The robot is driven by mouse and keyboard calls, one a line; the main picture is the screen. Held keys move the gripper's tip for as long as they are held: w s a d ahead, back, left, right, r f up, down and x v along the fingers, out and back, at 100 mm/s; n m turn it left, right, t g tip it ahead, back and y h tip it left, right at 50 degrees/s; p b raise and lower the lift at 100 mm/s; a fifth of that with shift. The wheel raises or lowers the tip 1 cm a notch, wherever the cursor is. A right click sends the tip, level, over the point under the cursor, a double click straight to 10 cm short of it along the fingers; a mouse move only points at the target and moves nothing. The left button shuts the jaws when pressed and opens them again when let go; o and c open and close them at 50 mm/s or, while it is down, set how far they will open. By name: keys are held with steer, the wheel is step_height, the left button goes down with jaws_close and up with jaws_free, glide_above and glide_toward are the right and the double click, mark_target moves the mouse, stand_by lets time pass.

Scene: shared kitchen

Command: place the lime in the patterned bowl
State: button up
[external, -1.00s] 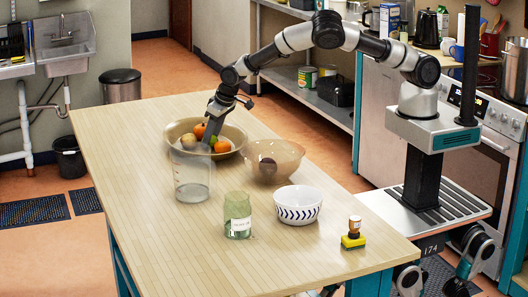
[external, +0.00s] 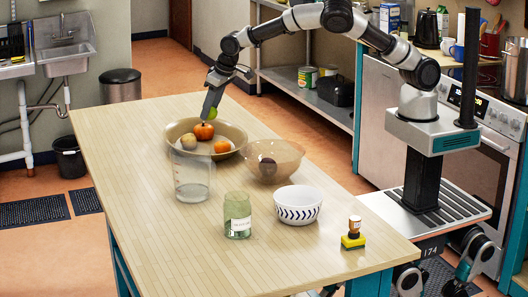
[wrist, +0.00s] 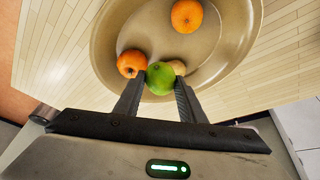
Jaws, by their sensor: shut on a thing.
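A green lime (wrist: 160,77) is between the fingertips of my gripper (wrist: 158,84), which is shut on it. In the external view the lime (external: 213,113) and my gripper (external: 212,104) are just above the far side of the large tan fruit bowl (external: 236,134). The patterned bowl (external: 298,204) is white with dark blue leaf-like marks. It stands toward the near right of the table, well apart from my gripper. Its inside looks empty.
The fruit bowl holds orange fruits (external: 221,146) and a pale brownish fruit (external: 189,141). An amber see-through bowl (external: 275,160) with a dark round thing, a clear jar (external: 192,178) and a green jar (external: 237,215) stand between. A yellow sponge-like item (external: 353,240) is at right.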

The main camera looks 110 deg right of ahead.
steer(key=w+a+r+n+y, duration=0.1)
steer(key=w+a+n, duration=0.25)
steer(key=a, duration=1.15)
step_height(320, 180, up, 4)
steer(key=n+t+y, duration=0.1)
steer(key=n+y, duration=0.4)
steer(key=n, duration=0.7)
glide_above(300, 188)
steer(key=w+a, duration=0.2)
steer(key=a, duration=0.3)
steer(key=f+b, duration=0.2)
steer(key=f, duration=0.1)
steer(key=f+b, duration=0.2)
steer(key=f, duration=0.2)
steer(key=f+b, duration=0.3)
steer(key=f, duration=0.1)
steer(key=shift+w, duration=0.25)
steer(key=o, duration=1.1)
steer(key=shift+h, duration=0.3)
